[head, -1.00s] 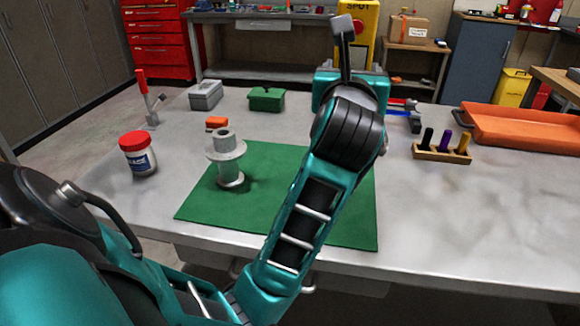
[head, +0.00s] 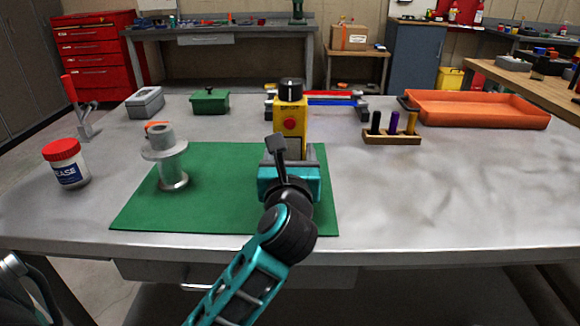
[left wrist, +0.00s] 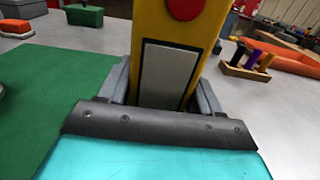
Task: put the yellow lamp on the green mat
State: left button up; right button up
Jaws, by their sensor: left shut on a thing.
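The yellow lamp (head: 291,112) is a tall upright block with a red button and a black top. My left gripper (head: 289,156) is shut on it from the near side. In the left wrist view the lamp (left wrist: 178,28) stands between the two grey fingers. The green mat (head: 225,215) lies flat on the table, and the lamp appears over its right part, near the far right corner. My gripper hides the lamp's foot, so I cannot tell whether it touches the mat. My right gripper is out of view.
A grey flanged spool (head: 166,160) stands on the mat's left part, with an orange thing partly hidden behind it. A red-lidded jar (head: 66,165) stands left. A green box (head: 209,103) is behind. A wooden peg holder (head: 391,138) and orange tray (head: 478,110) are right.

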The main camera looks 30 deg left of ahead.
pick_arm(q)
jog(key=shift+f, duration=0.5)
jog(key=shift+f, duration=0.1)
jog(key=shift+f, duration=0.15)
jog(key=o, duration=1.3)
jog(key=shift+o, duration=0.2)
